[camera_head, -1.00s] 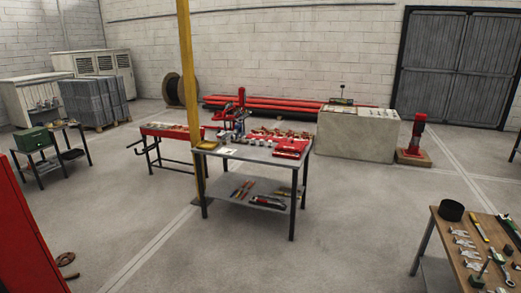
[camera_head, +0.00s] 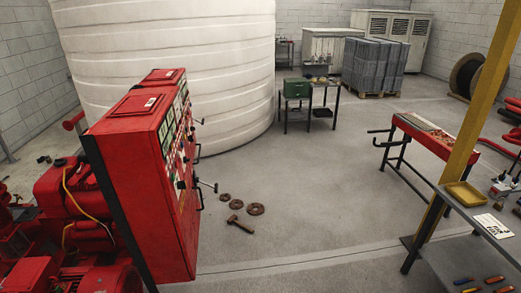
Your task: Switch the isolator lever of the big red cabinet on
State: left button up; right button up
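The big red cabinet (camera_head: 150,165) stands upright at the left of the head view, seen mostly from its side. Its front panel (camera_head: 180,160) faces right and shows at a steep angle, with small displays and dark knobs. Two levers stick out from the front to the right, an upper one (camera_head: 198,121) and a lower one (camera_head: 207,186). I cannot tell which is the isolator lever or how it is set. Neither of my grippers is in view.
Red pump machinery (camera_head: 75,215) sits left of the cabinet, and a big white tank (camera_head: 170,60) stands behind it. A hammer (camera_head: 240,225) and several rusty rings (camera_head: 256,209) lie on the floor to its right.

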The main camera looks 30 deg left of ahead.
aim_at(216, 187)
jog(key=i+u, duration=0.5)
jog(key=i+l+u, duration=0.2)
jog(key=i+u, duration=0.15)
jog(key=u, duration=0.15)
jog(key=i+l+u, duration=0.3)
jog(key=u, duration=0.2)
jog(key=i+l+u, duration=0.45)
jog(key=k+l, duration=0.05)
